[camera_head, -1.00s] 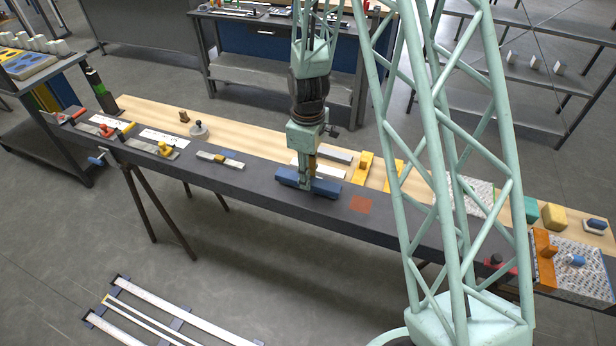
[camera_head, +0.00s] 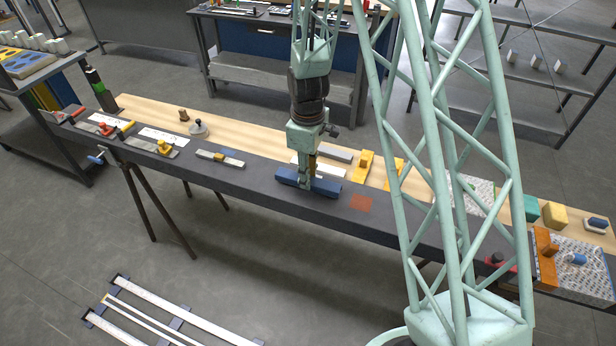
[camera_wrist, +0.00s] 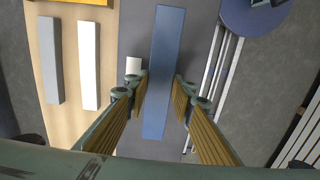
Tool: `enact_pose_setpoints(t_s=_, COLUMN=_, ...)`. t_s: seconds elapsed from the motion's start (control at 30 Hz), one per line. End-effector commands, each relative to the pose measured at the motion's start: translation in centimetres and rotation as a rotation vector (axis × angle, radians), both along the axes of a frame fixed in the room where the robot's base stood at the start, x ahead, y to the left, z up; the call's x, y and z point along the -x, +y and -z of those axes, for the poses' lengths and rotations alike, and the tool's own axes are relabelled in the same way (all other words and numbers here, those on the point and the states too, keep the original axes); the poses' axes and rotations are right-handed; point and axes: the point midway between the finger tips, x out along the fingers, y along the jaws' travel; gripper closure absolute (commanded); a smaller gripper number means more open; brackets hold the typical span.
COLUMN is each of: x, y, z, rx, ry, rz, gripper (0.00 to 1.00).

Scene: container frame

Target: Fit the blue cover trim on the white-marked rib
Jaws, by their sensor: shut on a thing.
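The blue cover trim (camera_head: 324,187) is a long, narrow bar on the dark front strip of the workbench, near its middle. It also shows in the wrist view (camera_wrist: 167,40), running lengthwise between the fingers. My gripper (camera_head: 306,184) reaches straight down over the trim and is shut on it near its middle; in the wrist view the fingers (camera_wrist: 161,92) stand on both sides of it. The trim looks level and at or just above the bench top; I cannot tell whether it touches. I cannot pick out the white-marked rib with certainty.
A small white block (camera_wrist: 133,66) lies beside the trim, close to the left finger. A grey bar (camera_wrist: 51,60) and a white bar (camera_wrist: 88,65) lie on the wooden strip. Yellow blocks (camera_head: 362,166) stand to the right. A frame with white rails (camera_head: 170,308) lies on the floor at lower left.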

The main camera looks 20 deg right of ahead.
Motion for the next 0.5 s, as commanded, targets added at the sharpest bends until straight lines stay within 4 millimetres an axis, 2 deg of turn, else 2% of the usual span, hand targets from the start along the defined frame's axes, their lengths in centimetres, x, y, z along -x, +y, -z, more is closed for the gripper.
enact_pose_setpoints(t_s=0.5, x=0.01, y=0.00, z=1.02, rx=0.000, ry=0.000, rz=0.000, gripper=0.89)
